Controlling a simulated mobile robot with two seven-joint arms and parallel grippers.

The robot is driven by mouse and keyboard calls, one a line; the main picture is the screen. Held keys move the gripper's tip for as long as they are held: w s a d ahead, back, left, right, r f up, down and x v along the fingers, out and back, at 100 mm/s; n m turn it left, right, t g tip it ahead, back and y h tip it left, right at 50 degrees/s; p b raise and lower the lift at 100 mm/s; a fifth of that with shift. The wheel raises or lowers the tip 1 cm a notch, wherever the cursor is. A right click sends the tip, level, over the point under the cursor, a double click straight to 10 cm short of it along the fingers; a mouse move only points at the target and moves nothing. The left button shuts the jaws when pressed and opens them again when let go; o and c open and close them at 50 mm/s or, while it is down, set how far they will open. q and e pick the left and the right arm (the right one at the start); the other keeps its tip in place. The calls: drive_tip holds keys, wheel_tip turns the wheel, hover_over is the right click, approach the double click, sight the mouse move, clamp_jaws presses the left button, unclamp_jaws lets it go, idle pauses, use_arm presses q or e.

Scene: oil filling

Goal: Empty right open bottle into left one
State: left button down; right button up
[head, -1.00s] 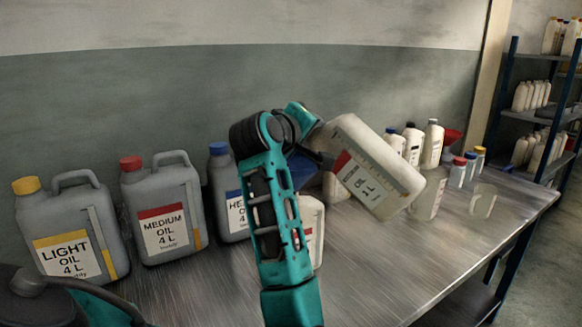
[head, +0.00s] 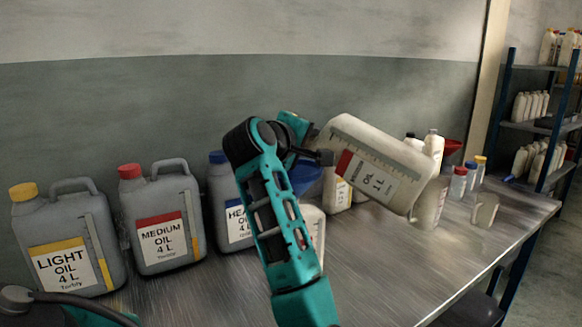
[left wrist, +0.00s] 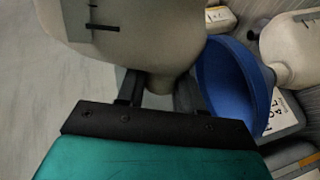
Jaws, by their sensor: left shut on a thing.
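My left gripper (head: 318,157) is shut on the neck of a pale bottle (head: 412,158) with a red-edged label reading OIL 1 L. The bottle is tipped nearly on its side in the air, neck to the left and base to the right. In the left wrist view its neck (left wrist: 160,82) sits between the two fingers. A blue funnel (head: 305,176) is just below and left of the neck, partly hidden by my arm; it also shows in the left wrist view (left wrist: 235,85). Under it stands a pale bottle (head: 313,222), mostly hidden. No oil stream is visible. My right gripper is out of view.
Grey 4 L cans labelled LIGHT (head: 66,240), MEDIUM (head: 164,217) and, partly hidden, a blue-capped one (head: 222,190) line the left. Several pale bottles (head: 433,145) and small capped jars (head: 458,182) stand behind at right. The bench front (head: 400,280) is clear.

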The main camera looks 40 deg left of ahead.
use_arm(q)
drive_tip(key=shift+s+a+r+n+h, duration=0.15)
drive_tip(key=shift+a+n+h, duration=0.25)
drive_tip(key=shift+a+n, duration=0.45)
idle(0.7)
drive_tip(key=shift+f+n+h+p, duration=0.3)
drive_tip(key=shift+f+n+p, duration=0.05)
drive_tip(key=shift+f+n, duration=0.4)
idle(0.9)
drive_tip(key=shift+a+n+h+p, duration=0.15)
drive_tip(key=shift+n+h+p, duration=0.15)
drive_tip(key=shift+n+p, duration=0.6)
idle(1.7)
